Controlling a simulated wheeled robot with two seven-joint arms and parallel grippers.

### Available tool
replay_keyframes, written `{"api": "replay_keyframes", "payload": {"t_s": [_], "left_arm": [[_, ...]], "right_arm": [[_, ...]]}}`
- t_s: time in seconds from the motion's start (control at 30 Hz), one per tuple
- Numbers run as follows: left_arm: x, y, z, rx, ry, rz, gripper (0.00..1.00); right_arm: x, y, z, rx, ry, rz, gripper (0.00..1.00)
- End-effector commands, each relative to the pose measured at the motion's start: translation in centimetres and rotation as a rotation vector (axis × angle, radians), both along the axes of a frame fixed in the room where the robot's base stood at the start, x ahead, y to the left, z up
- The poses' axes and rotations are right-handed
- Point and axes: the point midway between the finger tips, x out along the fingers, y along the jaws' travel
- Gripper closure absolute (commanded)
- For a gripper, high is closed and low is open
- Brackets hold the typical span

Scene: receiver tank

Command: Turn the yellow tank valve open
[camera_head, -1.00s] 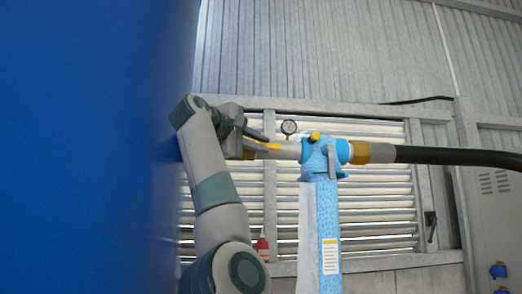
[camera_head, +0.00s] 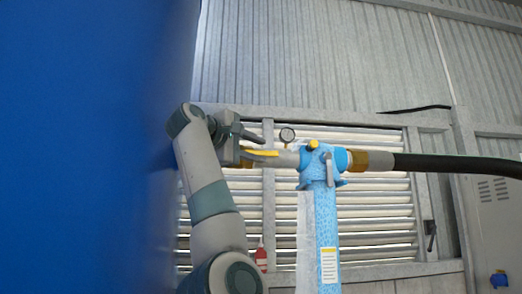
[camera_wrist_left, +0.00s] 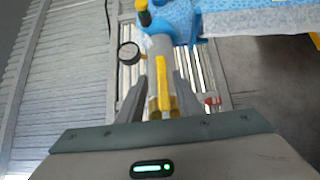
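The yellow tank valve handle (camera_head: 260,152) is a slim bar on the grey pipe left of the blue fitting. In the left wrist view the handle (camera_wrist_left: 162,82) runs lengthwise between the two fingers, with a gap on each side. My left gripper (camera_head: 270,149) is open around the handle; its grey fingers also show in the left wrist view (camera_wrist_left: 160,78). I cannot tell whether a finger touches the handle. My right gripper is in neither view.
A blue receiver tank wall (camera_head: 80,150) fills the left side. A round gauge (camera_head: 287,134) stands just above the pipe. The blue fitting (camera_head: 312,163) sits on a blue post (camera_head: 327,225), with a black hose (camera_head: 450,163) leading right. A louvred wall is behind.

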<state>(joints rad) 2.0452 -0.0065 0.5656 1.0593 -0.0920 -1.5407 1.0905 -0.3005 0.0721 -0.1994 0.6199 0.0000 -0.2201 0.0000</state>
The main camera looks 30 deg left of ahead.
Motion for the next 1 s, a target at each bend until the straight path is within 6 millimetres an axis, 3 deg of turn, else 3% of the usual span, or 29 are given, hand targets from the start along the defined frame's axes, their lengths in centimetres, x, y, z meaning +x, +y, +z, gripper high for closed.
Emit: {"api": "replay_keyframes", "payload": {"t_s": [0.17,0.6,0.8,1.0], "left_arm": [[-1.9,0.4,-0.4,-0.001,-0.003,0.002,0.68],[-9.2,1.5,-0.3,0.000,-0.007,0.002,0.68],[-11.0,1.8,0.0,0.000,-0.006,0.001,0.68],[-11.3,1.8,0.1,0.000,-0.005,0.001,0.68]], "right_arm": [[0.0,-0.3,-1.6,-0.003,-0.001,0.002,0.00],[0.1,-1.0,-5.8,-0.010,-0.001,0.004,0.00],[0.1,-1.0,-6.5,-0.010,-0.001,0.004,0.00],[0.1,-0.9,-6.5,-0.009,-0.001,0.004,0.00]]}}
